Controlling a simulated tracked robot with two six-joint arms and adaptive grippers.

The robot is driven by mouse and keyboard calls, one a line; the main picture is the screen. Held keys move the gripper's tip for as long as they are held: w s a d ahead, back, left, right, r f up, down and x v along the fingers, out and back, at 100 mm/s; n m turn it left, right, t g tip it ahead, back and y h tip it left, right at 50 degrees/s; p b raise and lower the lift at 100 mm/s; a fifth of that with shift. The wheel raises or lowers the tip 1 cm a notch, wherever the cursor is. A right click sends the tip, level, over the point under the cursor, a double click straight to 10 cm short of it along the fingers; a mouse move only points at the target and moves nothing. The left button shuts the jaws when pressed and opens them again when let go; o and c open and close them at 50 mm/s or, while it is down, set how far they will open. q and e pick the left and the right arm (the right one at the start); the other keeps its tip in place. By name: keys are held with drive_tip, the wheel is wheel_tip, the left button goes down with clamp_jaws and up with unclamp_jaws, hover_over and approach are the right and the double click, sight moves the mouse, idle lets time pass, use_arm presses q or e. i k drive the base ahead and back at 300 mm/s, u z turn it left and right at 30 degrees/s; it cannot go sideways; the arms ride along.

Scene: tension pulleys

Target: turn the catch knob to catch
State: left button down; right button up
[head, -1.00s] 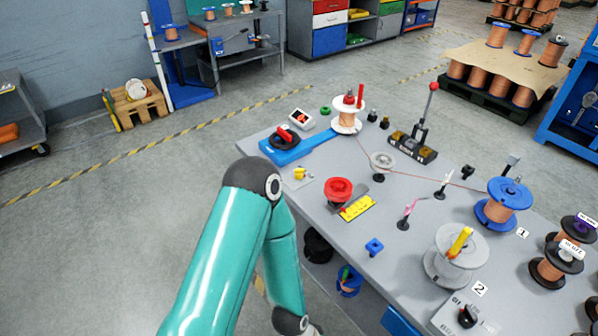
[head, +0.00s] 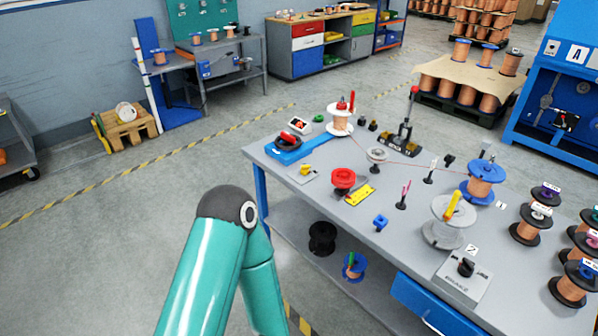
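A black knob (head: 466,267) stands on a light grey box (head: 461,284) at the front right of the grey table. Small lettering surrounds it, too small to read surely. A second rotary part, a black wheel with a red handle (head: 288,138), sits on a blue base at the table's back left corner. I cannot tell for sure which one is the catch knob. One teal arm link of mine rises at the bottom centre-left, in front of the table's left end. Its gripper is below the picture. No gripper shows, and nothing touches either knob.
Black-flanged spools crowd the right end. A blue drawer (head: 438,306) is below.

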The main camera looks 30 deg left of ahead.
sight(304, 169)
drive_tip(key=u, duration=0.35)
drive_tip(key=i, duration=0.75)
drive_tip(key=u, duration=1)
drive_tip(key=i, duration=0.8)
drive_tip(key=u, duration=0.25)
drive_tip(key=k, duration=0.85)
drive_tip(key=u, duration=0.2)
drive_tip(key=i, duration=1.2)
drive_tip(key=z, duration=0.1)
